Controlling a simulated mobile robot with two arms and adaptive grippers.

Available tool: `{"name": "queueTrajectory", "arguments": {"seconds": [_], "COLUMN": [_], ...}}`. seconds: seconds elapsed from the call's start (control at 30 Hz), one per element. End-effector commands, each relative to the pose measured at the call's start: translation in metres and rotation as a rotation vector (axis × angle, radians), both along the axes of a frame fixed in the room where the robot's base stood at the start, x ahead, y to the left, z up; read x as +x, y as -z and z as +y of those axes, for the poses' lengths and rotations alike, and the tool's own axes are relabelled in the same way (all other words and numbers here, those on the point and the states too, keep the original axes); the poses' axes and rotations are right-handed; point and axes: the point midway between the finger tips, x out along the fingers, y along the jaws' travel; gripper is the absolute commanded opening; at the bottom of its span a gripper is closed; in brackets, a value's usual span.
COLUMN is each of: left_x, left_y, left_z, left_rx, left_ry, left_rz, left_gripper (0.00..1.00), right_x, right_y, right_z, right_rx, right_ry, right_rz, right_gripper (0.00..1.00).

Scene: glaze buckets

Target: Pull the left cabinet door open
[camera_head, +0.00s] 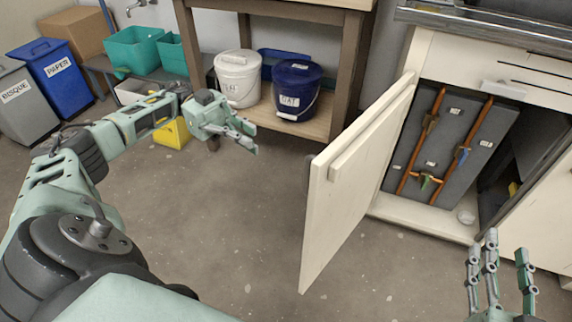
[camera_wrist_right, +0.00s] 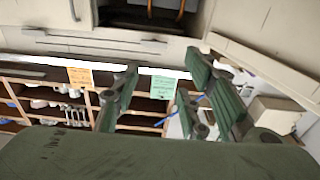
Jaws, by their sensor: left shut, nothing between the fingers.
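The left cabinet door (camera_head: 345,190) is a cream panel that stands swung well out from the cabinet, with a raised bar handle (camera_head: 372,128) along its upper outer face. The cabinet interior shows behind it, with a dark grey panel (camera_head: 455,125) carrying orange pipes. My left gripper (camera_head: 252,141) is shut and empty, left of the door and apart from it. My right gripper (camera_head: 507,258) is at the lower right, in front of the cabinet, with its fingers spread. Its open fingers also show in the right wrist view (camera_wrist_right: 165,100), with nothing between them.
A wooden bench with a white bucket (camera_head: 238,78) and a dark blue bucket (camera_head: 296,90) stands at the back. Bins, including a blue paper bin (camera_head: 58,75), are at far left. The floor (camera_head: 235,230) left of the door is clear.

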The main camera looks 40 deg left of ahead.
Motion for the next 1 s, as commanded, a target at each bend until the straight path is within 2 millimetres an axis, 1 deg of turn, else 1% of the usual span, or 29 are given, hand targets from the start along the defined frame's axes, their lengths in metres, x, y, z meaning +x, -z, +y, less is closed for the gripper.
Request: {"name": "queueTrajectory", "arguments": {"seconds": [0.17, 0.27, 0.37, 0.57, 0.7, 0.83, 1.0], "left_x": [-0.002, -0.004, -0.005, -0.008, -0.010, -0.011, -0.011], "left_y": [0.000, 0.000, 0.000, 0.001, 0.001, 0.001, 0.000], "left_z": [-0.015, -0.031, -0.049, -0.089, -0.114, -0.128, -0.137], "left_rx": [0.001, 0.001, 0.000, 0.000, 0.000, 0.000, 0.001], "left_ry": [0.003, 0.005, 0.005, 0.004, 0.004, 0.001, 0.000], "left_rz": [0.001, 0.001, 0.001, -0.001, -0.002, 0.000, -0.001], "left_gripper": [0.00, 0.00, 0.00, 0.00, 0.00, 0.00, 0.00], "right_x": [0.000, 0.000, 0.000, -0.003, -0.007, -0.013, -0.017], "right_y": [-0.003, -0.005, -0.011, -0.032, -0.051, -0.067, -0.076], "right_z": [0.000, 0.001, 0.002, 0.004, 0.005, 0.006, 0.006], "right_rx": [0.003, 0.007, 0.015, 0.042, 0.069, 0.091, 0.104], "right_ry": [-0.001, -0.001, -0.003, -0.010, -0.016, -0.021, -0.023], "right_rz": [-0.013, -0.025, -0.056, -0.160, -0.260, -0.337, -0.384], "right_gripper": [0.40, 0.40, 0.40, 0.40, 0.40, 0.40, 0.40]}}
